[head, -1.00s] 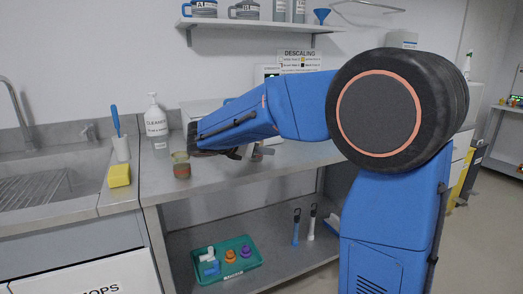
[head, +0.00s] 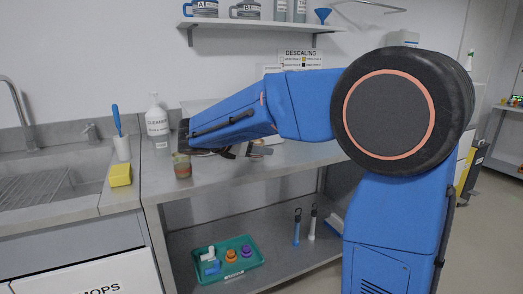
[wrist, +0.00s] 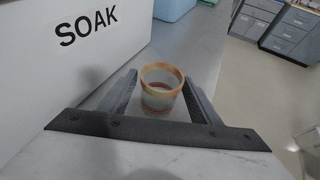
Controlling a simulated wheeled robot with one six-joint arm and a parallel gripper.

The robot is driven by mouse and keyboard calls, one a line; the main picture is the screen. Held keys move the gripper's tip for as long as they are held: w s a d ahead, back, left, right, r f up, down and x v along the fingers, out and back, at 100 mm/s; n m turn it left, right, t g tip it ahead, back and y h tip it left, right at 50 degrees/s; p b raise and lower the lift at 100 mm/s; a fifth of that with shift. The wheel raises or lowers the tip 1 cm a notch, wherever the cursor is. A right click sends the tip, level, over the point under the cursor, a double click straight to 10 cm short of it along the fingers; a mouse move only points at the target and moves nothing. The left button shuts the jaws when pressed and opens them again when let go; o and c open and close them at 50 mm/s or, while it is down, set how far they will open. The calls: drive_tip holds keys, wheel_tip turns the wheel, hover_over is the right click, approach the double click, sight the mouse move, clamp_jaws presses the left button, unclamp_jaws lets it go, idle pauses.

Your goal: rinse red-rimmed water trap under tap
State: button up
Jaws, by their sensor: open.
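A small clear cup-like water trap (wrist: 160,92) with an orange-tan rim and a reddish band or residue low inside stands upright on the steel counter. In the head view the trap (head: 182,168) is at the counter's left part, partly covered by my gripper. My gripper (wrist: 160,84) is open, with one finger on each side of the trap; small gaps seem to show, so I cannot tell if either finger touches it.
A white SOAK box (wrist: 75,60) stands close to my gripper's left. A cleaner bottle (head: 156,120), a blue-handled brush in a holder (head: 121,147) and a yellow sponge (head: 120,175) are between sink and counter. A teal tray (head: 250,262) with coloured parts is on the lower shelf.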

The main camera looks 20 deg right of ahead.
drive_tip(key=v, duration=0.9)
drive_tip(key=shift+s, duration=0.1)
